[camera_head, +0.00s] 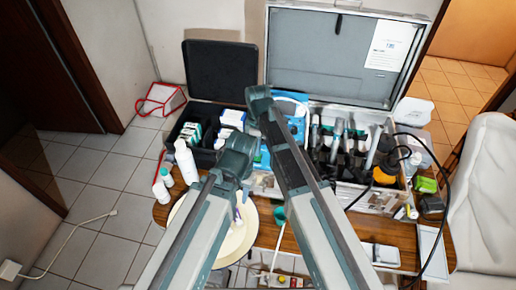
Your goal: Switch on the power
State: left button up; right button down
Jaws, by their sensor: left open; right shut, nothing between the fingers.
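An open silver case with a grey-lined lid (318,55) stands on the wooden table and holds a row of dental handpieces (345,138). I cannot make out a power switch on it; my arms cover part of its front left. My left gripper (238,146) is open, in front of the case's left end and above the table. My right gripper (258,98) is shut and empty, higher in the picture, in front of the left part of the case. The fingertips of both are small and partly hidden by my own arms.
A black case (220,70) with small boxes stands open at left. White bottles (186,160) stand at the table's left edge. A black cable (447,190) loops at right.

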pick_arm(q)
notch_tip(320, 180, up, 13)
jog(key=p, duration=1.2)
jog(key=shift+w+d+p, duration=0.15)
jog(key=shift+d+p, duration=0.2)
jog(key=shift+d, duration=0.05)
pick_arm(e)
notch_tip(320, 180, up, 13)
jog(key=w, duration=0.1)
jog(key=shift+d, duration=0.15)
pick_arm(q)
jog(key=shift+r, duration=0.1)
jog(key=shift+c, duration=0.2)
